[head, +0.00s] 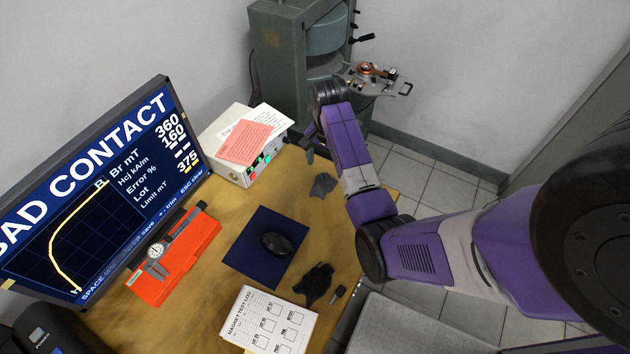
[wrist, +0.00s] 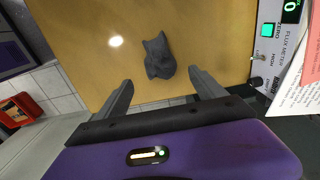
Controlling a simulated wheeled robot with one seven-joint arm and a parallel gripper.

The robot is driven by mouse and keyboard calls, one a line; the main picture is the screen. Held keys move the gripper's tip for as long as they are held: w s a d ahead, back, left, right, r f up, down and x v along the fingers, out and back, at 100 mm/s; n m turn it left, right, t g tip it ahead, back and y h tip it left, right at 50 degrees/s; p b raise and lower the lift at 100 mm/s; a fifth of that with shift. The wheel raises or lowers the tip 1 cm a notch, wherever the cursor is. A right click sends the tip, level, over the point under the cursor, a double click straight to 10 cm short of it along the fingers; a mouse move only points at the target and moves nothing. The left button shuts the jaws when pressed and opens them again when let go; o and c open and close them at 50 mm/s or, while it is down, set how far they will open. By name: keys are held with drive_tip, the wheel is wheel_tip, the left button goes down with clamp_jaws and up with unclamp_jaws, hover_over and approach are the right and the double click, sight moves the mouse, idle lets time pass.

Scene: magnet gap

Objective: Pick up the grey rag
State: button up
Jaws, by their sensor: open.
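The grey rag (head: 322,185) lies crumpled on the wooden table near its far right edge, just below my gripper in the head view. In the wrist view the rag (wrist: 159,56) lies on bare tabletop, ahead of my gripper and roughly between the lines of its fingers. My gripper (wrist: 160,92) is open and empty, its two grey fingers spread apart. In the head view my gripper (head: 309,145) is over the table's far end, partly hidden by my wrist.
A white meter box (head: 240,172) with papers on top stands left of the rag. A green machine (head: 277,65) stands behind.

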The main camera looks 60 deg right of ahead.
sight(324, 179)
drive_tip(key=shift+s+a+f, duration=0.15)
drive_tip(key=shift+s+a, duration=0.05)
drive_tip(key=shift+w+a+f+p, duration=0.1)
drive_tip(key=shift+f+p, duration=0.2)
drive_tip(key=shift+f, duration=1.6)
drive_tip(key=shift+w+a+f+p, duration=0.1)
drive_tip(key=shift+f+p, duration=0.2)
drive_tip(key=shift+f, duration=1.6)
drive_tip(key=c, duration=1.5)
drive_tip(key=shift+o, duration=0.2)
drive_tip(key=shift+r, duration=0.1)
